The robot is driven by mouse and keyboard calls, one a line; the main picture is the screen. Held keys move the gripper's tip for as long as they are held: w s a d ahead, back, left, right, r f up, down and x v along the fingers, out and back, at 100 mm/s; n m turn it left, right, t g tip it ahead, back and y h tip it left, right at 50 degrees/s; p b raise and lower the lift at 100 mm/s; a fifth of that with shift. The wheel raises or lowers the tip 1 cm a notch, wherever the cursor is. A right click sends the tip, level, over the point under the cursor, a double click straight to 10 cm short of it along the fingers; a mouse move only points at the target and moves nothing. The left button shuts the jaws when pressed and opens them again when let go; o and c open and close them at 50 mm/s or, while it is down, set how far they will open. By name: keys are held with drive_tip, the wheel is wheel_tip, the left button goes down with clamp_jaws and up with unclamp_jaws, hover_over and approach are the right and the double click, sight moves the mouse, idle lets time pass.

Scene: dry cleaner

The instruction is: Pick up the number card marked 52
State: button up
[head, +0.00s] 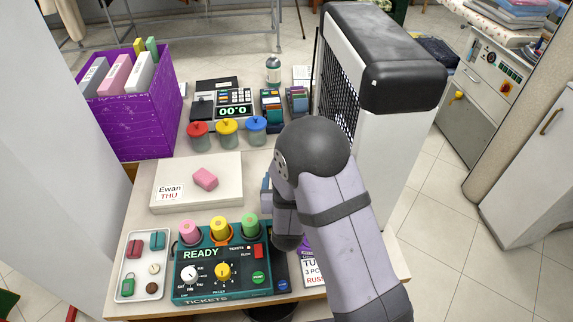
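I cannot read the number 52 on anything in the head view, so I cannot tell which thing is the number card. Two small holders of coloured cards or tags stand at the back of the counter, a left one (271,108) and a right one (297,100). Part of a bluish thing (266,190) shows at the left edge of my arm, mostly hidden. My arm rises from the lower right, bends at a dark elbow and folds down over the counter's middle right. My gripper is not visible, and neither is anything it may hold.
A teal ticket machine (215,290) reading READY stands at the front. A tray of small items (128,291) is to its left. Behind are a white box (225,165) with a pink block, lidded jars (227,132) and a purple bin (140,120). A tall white unit (385,150) blocks the right.

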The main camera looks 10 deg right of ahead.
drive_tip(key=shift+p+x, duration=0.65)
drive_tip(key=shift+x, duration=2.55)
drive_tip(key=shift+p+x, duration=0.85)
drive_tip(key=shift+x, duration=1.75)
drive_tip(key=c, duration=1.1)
